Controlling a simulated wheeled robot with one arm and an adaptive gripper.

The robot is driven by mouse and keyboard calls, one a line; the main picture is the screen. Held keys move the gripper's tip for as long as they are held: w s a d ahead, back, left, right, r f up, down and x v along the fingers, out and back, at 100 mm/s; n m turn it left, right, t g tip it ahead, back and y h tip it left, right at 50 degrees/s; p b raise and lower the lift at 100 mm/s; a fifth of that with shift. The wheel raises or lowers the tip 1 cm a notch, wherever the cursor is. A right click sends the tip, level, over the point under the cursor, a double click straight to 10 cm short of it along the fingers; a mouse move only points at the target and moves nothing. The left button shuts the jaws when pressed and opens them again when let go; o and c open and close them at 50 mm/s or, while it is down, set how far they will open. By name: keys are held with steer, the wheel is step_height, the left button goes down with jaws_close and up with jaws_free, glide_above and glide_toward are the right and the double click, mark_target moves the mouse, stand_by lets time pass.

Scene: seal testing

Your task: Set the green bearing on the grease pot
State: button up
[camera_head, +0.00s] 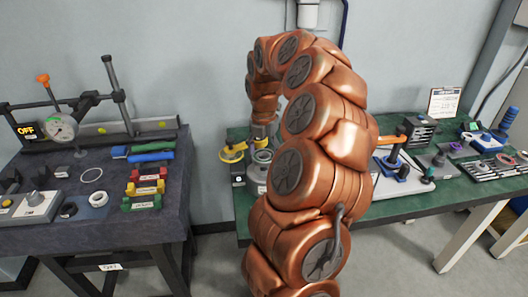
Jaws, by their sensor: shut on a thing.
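My gripper (264,135) shows small at the end of my arched copper arm, pointing down over the left end of the green-topped bench. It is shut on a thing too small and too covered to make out. Just below it stands a round metallic item with a ring-shaped top (262,157); I cannot tell if this is the grease pot, or whether it touches what I hold. I cannot pick out the green bearing for certain. My arm hides the middle of the bench.
A yellow ring-shaped item (233,153) stands close left of my gripper. The dark table (95,232) at left holds a dial gauge (59,127), coloured blocks and rings. The green bench (400,205) carries a blue-based stand (396,165) and several tools on the right.

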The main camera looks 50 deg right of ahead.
steer(key=shift+f, duration=0.1)
steer(key=shift+f+b, duration=0.3)
steer(key=shift+f, duration=0.75)
steer(key=shift+f, duration=0.6)
stand_by(0.3)
steer(key=o, duration=1.5)
steer(key=shift+r, duration=0.1)
step_height(320, 180, up, 8)
steer(key=p, duration=0.4)
